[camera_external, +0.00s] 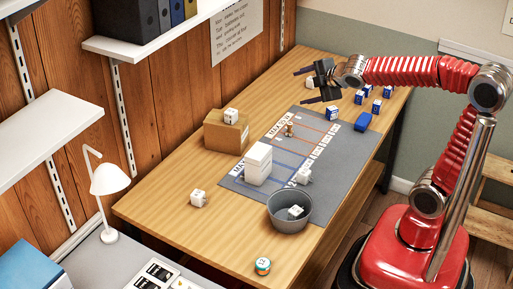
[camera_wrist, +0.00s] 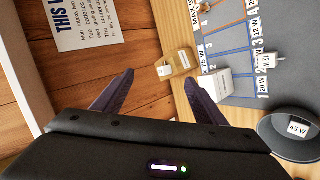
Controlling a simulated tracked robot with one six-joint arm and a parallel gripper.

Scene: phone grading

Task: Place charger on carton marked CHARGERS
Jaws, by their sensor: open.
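The brown carton (camera_external: 222,141) stands on the wooden table near the wall; its marking is not readable here. A white charger (camera_external: 231,116) sits on top of it. In the wrist view the carton (camera_wrist: 181,61) and that charger (camera_wrist: 164,71) lie beyond my fingertips. Another white charger (camera_external: 198,198) lies on the bare table, a third (camera_external: 304,175) on the grey mat (camera_external: 341,150), and one marked 45 W (camera_external: 296,211) in the grey bucket (camera_external: 276,213). My gripper (camera_external: 308,86) is open and empty, raised above the table's far part.
A tall white block (camera_external: 257,163) stands on the mat beside the carton. A small brown figure (camera_external: 289,130), a blue item (camera_external: 362,122) and several blue-and-white boxes (camera_external: 333,113) stand farther back. A round tin (camera_external: 263,266) sits at the near end. A shelf (camera_external: 150,38) overhangs the wall side.

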